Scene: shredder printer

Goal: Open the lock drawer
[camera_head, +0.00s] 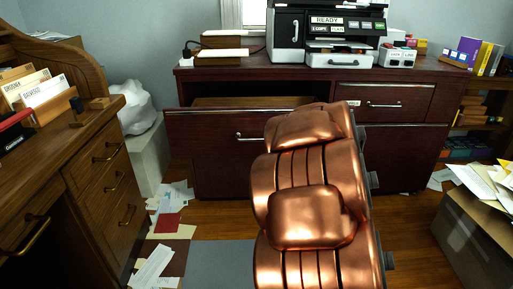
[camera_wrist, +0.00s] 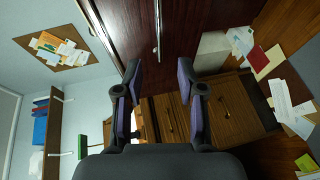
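A dark red wooden desk (camera_head: 420,145) stands at the back in the head view. Its left drawer (camera_head: 205,128) stands out from the desk, with part of its inside showing behind the front. The drawer has a silver handle (camera_head: 250,137). The right drawer (camera_head: 410,98) looks shut and has its own silver handle (camera_head: 384,105). I cannot tell from a lock which one is the lock drawer. My gripper (camera_wrist: 158,72) is open and empty in the wrist view, with the dark red front (camera_wrist: 130,30) and silver metal beyond it. My copper arm hides the gripper in the head view.
A printer (camera_head: 325,35) stands on the desk. A brown wooden desk (camera_head: 85,150) with drawers is at left, beside a white bin (camera_head: 148,155). Papers (camera_head: 155,265) lie on the floor. A cardboard box (camera_head: 470,235) with papers stands at right.

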